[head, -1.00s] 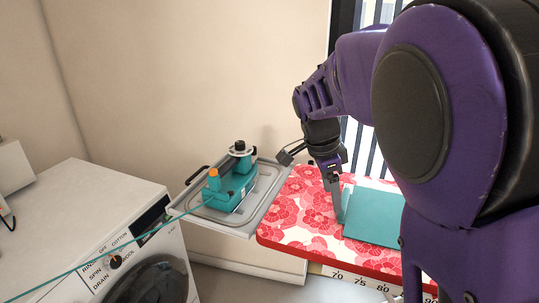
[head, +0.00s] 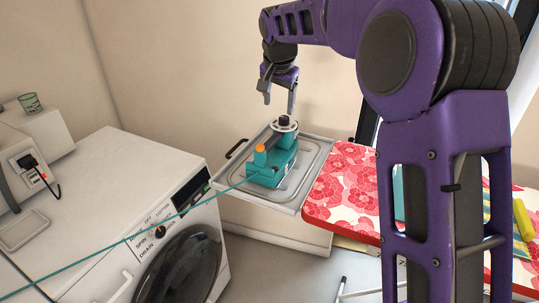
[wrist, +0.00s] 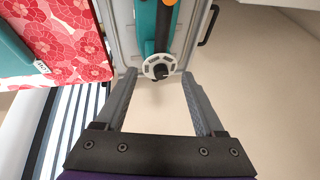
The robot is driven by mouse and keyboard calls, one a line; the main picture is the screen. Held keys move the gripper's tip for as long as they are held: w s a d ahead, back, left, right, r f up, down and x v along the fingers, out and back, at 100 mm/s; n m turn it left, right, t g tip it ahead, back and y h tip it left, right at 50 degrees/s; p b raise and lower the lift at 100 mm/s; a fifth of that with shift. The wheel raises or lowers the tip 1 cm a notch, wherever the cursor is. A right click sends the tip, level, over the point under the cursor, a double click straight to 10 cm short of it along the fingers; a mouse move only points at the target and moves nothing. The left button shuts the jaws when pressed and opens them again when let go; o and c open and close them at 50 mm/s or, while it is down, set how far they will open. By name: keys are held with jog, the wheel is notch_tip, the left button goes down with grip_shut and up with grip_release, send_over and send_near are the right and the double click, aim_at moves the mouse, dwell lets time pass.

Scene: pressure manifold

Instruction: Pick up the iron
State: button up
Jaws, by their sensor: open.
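The teal iron (head: 272,166) sits on a grey metal tray (head: 304,186) at the end of the ironing board. It has an orange cap and a black knob with a white disc, and a teal cord runs from it to the lower left. My gripper (head: 278,101) is open and empty above the iron, pointing down. In the wrist view the iron (wrist: 147,22) shows at the top, with its white disc just beyond and between the fingertips of my gripper (wrist: 160,80). The fingers look apart from the iron.
A white washing machine (head: 110,200) stands to the left. The wall is close behind the tray.

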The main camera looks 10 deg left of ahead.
send_near(277, 133)
jog(key=x, duration=0.5)
jog(key=shift+d+f, duration=0.2)
jog(key=shift+f, duration=0.05)
jog(key=shift+a+x, duration=0.1)
jog(key=shift+x, duration=1.4)
jog(key=shift+a+x, duration=0.15)
jog(key=shift+x, duration=1.4)
jog(key=shift+s, duration=0.1)
grip_shut()
jog(key=shift+r, duration=0.2)
